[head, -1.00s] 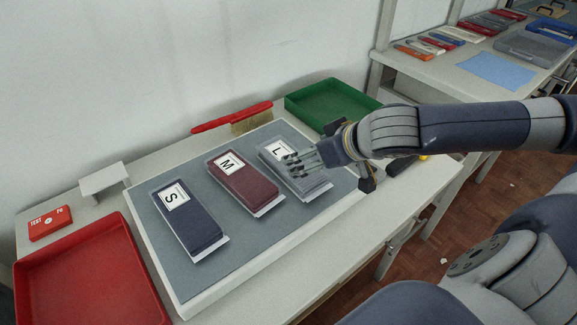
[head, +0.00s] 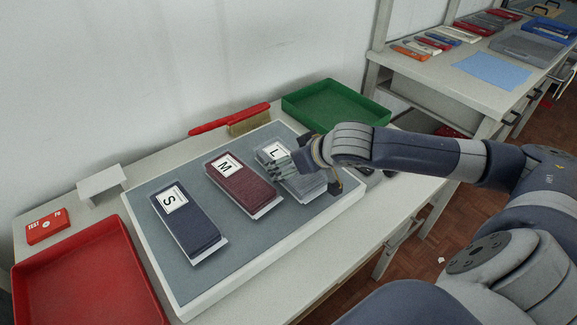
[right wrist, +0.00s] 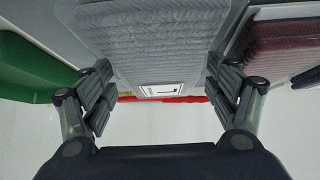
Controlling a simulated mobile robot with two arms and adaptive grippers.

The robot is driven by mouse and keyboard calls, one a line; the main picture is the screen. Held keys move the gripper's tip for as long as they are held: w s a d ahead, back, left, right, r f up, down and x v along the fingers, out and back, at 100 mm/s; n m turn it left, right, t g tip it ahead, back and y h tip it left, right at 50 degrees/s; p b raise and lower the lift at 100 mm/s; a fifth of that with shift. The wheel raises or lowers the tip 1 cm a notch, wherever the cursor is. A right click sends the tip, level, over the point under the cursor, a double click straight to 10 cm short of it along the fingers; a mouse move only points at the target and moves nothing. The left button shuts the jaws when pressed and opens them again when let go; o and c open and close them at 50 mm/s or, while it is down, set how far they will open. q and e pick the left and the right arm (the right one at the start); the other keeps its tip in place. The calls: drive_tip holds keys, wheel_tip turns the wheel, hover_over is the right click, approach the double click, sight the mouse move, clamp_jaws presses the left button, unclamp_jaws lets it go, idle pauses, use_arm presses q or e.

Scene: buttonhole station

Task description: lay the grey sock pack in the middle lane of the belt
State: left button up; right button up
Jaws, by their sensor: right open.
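The grey sock pack (head: 308,189), labelled L, lies flat at the right end of the grey mat-like surface (head: 165,262) in the head view. My right gripper (head: 306,177) is over it, covering part of it. In the right wrist view the grey pack (right wrist: 150,45) with its white label lies between the two open fingers (right wrist: 160,78); a gap shows on both sides near the label. The maroon pack (head: 244,187), labelled M, lies in the middle of the surface, and the navy pack (head: 189,228), labelled S, at the left. My left gripper is not in view.
A green tray (head: 335,118) stands behind the right end, a red-handled brush (head: 230,119) along the back. A red tray (head: 80,285), a red box (head: 47,226) and a white stand (head: 102,184) are at the left. Another table (head: 440,80) stands at the back right.

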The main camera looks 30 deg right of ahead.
drive_tip(key=shift+w+f, duration=0.35)
drive_tip(key=c, duration=1)
